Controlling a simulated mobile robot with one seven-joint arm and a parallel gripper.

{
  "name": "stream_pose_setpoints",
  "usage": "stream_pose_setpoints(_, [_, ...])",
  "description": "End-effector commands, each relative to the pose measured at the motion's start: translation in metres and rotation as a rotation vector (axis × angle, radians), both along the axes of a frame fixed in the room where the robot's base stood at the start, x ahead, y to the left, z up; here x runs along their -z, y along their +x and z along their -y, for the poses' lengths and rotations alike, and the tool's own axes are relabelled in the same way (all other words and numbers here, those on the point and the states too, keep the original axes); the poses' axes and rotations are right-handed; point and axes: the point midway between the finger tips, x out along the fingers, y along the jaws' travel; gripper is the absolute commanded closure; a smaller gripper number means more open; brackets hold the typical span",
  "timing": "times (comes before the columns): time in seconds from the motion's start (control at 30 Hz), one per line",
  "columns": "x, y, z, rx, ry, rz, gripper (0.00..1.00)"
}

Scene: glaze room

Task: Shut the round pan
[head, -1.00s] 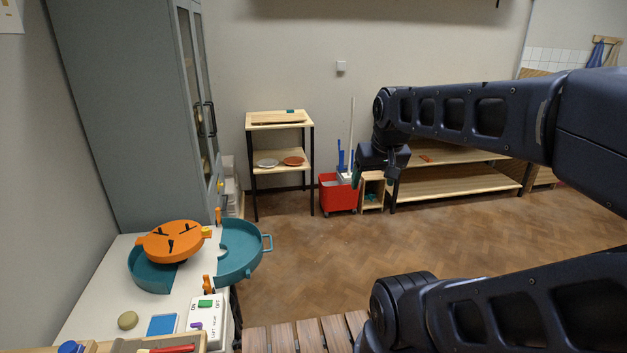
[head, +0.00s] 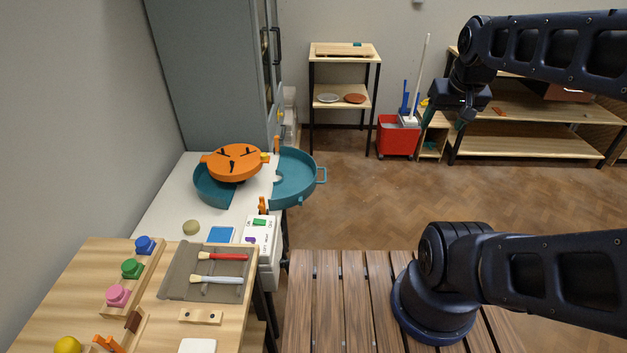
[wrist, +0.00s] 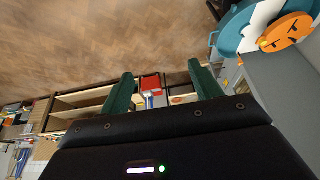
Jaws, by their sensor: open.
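The round pan is teal and in two parts on a white wheel table. Its left part (head: 212,190) lies under an orange slotted disc (head: 235,162). Its right part (head: 298,182) is swung out past the table's right edge, with a gap between the parts and a small handle (head: 321,175) on its outer side. Orange clips stand at the back (head: 277,146) and front (head: 262,205). My gripper (head: 462,116) is open and empty, well right of the pan, high over the floor. In the wrist view the green fingers (wrist: 163,88) are apart; the pan (wrist: 232,38) shows top right.
A grey cabinet (head: 210,70) stands behind the wheel. In front, a wooden table (head: 95,285) holds tools, coloured knobs and a yellow ball. A slatted bench (head: 330,300) is to the right. A red bucket (head: 397,140) stands at the back. Floor right of the pan is clear.

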Motion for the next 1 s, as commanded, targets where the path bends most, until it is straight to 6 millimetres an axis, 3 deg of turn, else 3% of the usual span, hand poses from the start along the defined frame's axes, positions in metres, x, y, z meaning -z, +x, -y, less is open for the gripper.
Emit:
stream_pose_setpoints(0.03, [0.001, 0.001, -0.001, 0.001, 0.003, -0.005, 0.46])
stream_pose_setpoints(0.3, [0.019, 0.023, -0.015, 0.021, 0.078, -0.128, 0.99])
stream_pose_setpoints(1.0, [0.102, 0.103, -0.069, 0.146, 0.401, -0.576, 1.00])
